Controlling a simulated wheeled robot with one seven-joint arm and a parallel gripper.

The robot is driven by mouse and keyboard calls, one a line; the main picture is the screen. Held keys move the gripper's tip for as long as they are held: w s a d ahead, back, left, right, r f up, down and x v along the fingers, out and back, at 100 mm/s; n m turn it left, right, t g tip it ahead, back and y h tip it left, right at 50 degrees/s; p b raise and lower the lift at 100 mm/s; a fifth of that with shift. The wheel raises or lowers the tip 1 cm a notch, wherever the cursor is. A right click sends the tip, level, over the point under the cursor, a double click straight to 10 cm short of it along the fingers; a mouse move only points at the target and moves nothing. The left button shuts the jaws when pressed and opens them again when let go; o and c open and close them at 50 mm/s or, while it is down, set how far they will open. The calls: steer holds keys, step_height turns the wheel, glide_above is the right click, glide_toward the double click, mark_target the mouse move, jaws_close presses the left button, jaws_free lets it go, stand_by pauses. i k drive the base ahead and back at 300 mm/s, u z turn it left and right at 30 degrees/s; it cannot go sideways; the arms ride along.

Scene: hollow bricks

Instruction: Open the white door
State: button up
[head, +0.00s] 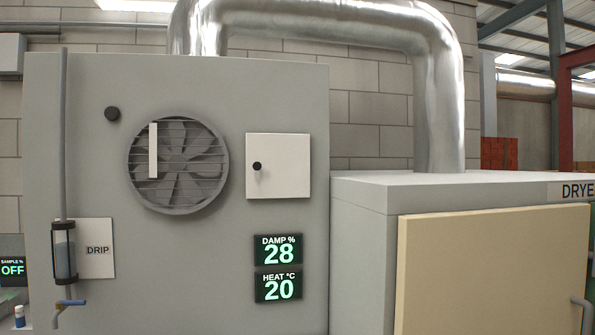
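The white door (285,168) is a small square panel on the front of the grey cabinet (190,265), right of the round fan. It looks shut, lying flat against the cabinet face. A round black knob (257,166) sits near its left edge. My gripper is not in view, and nothing touches the door or knob.
Left of the door are a fan grille (178,165) with a white upright bar (153,150) and another black knob (112,114). Displays (278,268) sit below. A dryer (460,190) with a cream door (490,270) juts forward at right.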

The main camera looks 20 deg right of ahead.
mark_target(278, 165)
steer(key=z, duration=0.25)
steer(key=k, duration=0.55)
steer(key=u, duration=0.6)
steer(key=i, duration=0.7)
steer(key=u, duration=0.45)
steer(key=i, duration=0.8)
steer(key=z, duration=0.4)
